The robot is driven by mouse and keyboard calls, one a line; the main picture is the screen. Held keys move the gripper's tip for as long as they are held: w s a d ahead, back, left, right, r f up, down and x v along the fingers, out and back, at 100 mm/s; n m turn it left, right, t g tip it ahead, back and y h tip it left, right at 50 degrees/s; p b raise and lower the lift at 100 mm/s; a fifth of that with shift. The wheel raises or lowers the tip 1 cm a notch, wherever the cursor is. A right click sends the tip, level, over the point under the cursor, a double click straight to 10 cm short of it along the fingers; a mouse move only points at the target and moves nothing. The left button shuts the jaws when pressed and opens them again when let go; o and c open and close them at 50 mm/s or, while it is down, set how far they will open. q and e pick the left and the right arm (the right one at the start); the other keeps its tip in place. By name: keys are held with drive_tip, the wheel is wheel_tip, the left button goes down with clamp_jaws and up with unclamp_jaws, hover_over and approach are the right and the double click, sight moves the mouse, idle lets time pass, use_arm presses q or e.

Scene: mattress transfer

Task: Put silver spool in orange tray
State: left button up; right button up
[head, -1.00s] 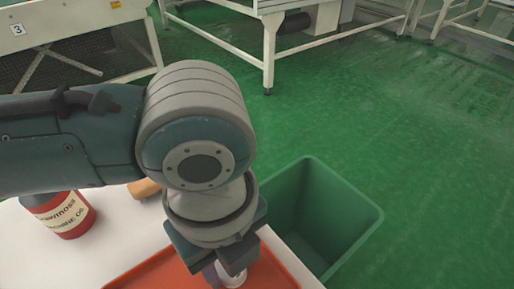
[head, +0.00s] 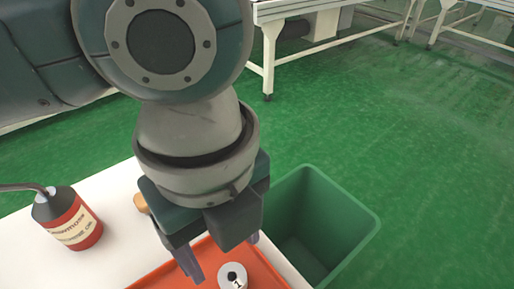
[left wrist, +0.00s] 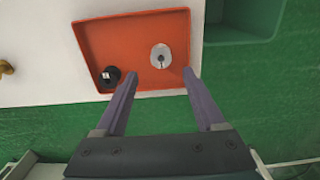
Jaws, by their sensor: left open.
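The silver spool (head: 233,275) is in the orange tray (head: 262,265), near the bottom edge of the head view. In the left wrist view the silver spool (left wrist: 160,56) rests upright on the floor of the orange tray (left wrist: 120,40), right of its middle. My left gripper (head: 222,250) is open and empty above the tray. In the left wrist view its two fingers (left wrist: 160,74) point toward the tray, apart from the spool. My right gripper is not in view.
A dark round part (left wrist: 110,76) also lies in the tray. A red oil can (head: 72,220) and a small wooden piece (head: 141,203) are on the white table (head: 112,265). A green bin (head: 335,215) stands beside the table. Open green floor lies beyond.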

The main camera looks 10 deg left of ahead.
use_arm(q)
drive_tip(key=s+d+r+n+t+h, duration=0.1)
drive_tip(key=s+d+r+n+h, duration=0.3)
drive_tip(key=n, duration=0.4)
drive_tip(key=s+a+f+n+t+y, duration=0.1)
drive_tip(key=s+a+n+y, duration=0.1)
drive_tip(key=a+n, duration=0.5)
drive_tip(key=s+a+f+n+t+y, duration=0.1)
drive_tip(key=s+a+f+n, duration=0.1)
drive_tip(key=a+n, duration=0.5)
drive_tip(key=shift+s+a+f+n+t+y, duration=0.2)
drive_tip(key=shift+a+n+t+y, duration=0.15)
drive_tip(key=shift+n, duration=0.45)
